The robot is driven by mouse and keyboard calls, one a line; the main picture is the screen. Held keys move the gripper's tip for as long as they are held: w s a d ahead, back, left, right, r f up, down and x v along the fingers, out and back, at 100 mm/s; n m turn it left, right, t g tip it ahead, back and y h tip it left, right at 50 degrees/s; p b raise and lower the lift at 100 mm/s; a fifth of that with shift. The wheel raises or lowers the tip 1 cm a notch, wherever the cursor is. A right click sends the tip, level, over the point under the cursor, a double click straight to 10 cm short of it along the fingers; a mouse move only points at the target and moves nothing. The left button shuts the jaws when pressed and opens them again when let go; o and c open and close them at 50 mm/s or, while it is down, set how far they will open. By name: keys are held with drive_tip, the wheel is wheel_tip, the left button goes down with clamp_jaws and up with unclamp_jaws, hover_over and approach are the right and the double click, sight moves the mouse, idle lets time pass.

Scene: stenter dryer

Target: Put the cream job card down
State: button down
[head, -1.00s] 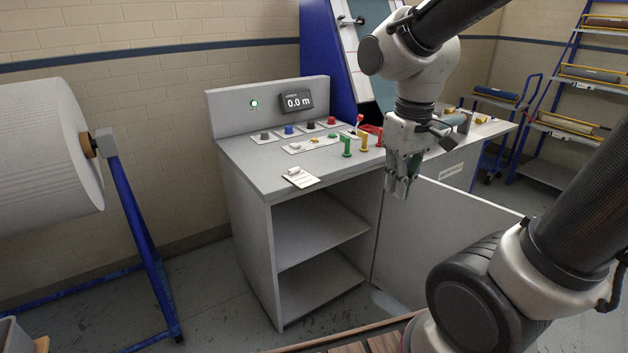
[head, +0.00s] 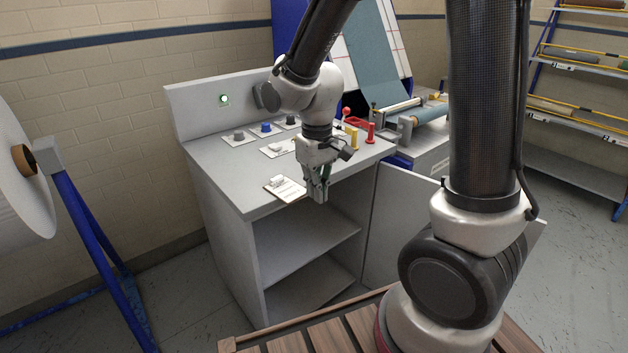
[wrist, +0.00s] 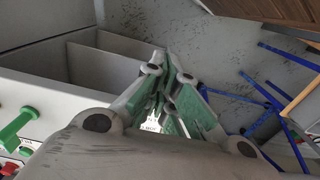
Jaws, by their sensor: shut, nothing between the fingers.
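The cream job card (head: 288,190) lies on the grey cabinet's top (head: 235,185), near its front edge, with a small pale clip-like piece at its upper end. My gripper (head: 320,196) points down just right of the card, at the cabinet's front edge, apart from it in the picture. Its fingers are shut with nothing between them. The wrist view shows the green-padded fingers (wrist: 168,75) together. A small white printed patch shows low between the finger links there; I cannot tell if it is the card.
Knobs in grey (head: 238,136) and blue (head: 266,128) stand at the back of the cabinet top. Yellow (head: 351,138) and red (head: 370,133) upright pieces stand right of my gripper. Open shelves (head: 300,250) lie below. A blue-framed roll stand (head: 95,235) is at left.

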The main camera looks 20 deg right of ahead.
sight(298, 197)
drive_tip(key=w+a+f, duration=0.1)
drive_tip(key=w+f, duration=0.2)
drive_tip(key=f, duration=0.2)
drive_tip(key=shift+w+f, duration=0.35)
drive_tip(key=shift+f, duration=0.05)
drive_tip(key=shift+w+a, duration=0.1)
drive_tip(key=shift+a, duration=0.05)
drive_tip(key=w, duration=0.1)
drive_tip(key=w+a, duration=0.1)
drive_tip(key=w, duration=0.1)
drive_tip(key=shift+w, duration=0.15)
